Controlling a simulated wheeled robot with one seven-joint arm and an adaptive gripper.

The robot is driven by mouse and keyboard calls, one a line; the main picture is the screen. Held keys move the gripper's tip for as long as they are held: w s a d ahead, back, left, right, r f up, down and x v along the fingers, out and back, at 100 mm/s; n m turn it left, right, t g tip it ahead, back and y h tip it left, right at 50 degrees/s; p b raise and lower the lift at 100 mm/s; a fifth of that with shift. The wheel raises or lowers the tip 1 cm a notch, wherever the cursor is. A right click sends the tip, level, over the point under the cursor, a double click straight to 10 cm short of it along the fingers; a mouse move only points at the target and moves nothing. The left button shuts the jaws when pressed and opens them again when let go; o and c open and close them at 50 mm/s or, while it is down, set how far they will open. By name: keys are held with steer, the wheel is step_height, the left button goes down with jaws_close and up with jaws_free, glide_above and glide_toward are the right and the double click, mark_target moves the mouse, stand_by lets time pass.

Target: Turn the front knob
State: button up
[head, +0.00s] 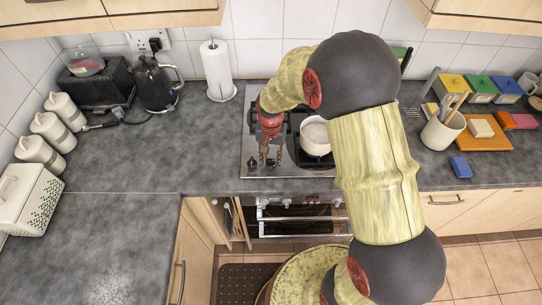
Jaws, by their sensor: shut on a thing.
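The hob (248,140) is a steel-edged panel set in the grey worktop, with dark burners and knobs near its front left. My gripper (269,158) points down over that front left part, its fingertips on either side of a front knob. It looks shut on that knob, which is small and mostly hidden between the fingers. Another dark knob (252,162) shows just left of the fingers. My arm covers the right part of the hob.
A white pot (315,138) stands on the hob close to the right of my gripper. A paper towel roll (216,70) and a black kettle (154,82) stand behind to the left. The worktop (190,150) left of the hob is clear. An oven (300,212) sits below.

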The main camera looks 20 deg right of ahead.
mark_target(271, 160)
steer(key=n+p, duration=0.1)
steer(key=n, duration=0.4)
steer(key=shift+n, duration=0.3)
steer(key=n, duration=0.5)
steer(key=shift+p, duration=0.3)
steer(key=shift+n, duration=0.4)
steer(key=o, duration=1.2)
steer(key=shift+c, duration=0.2)
step_height(271, 160, up, 12)
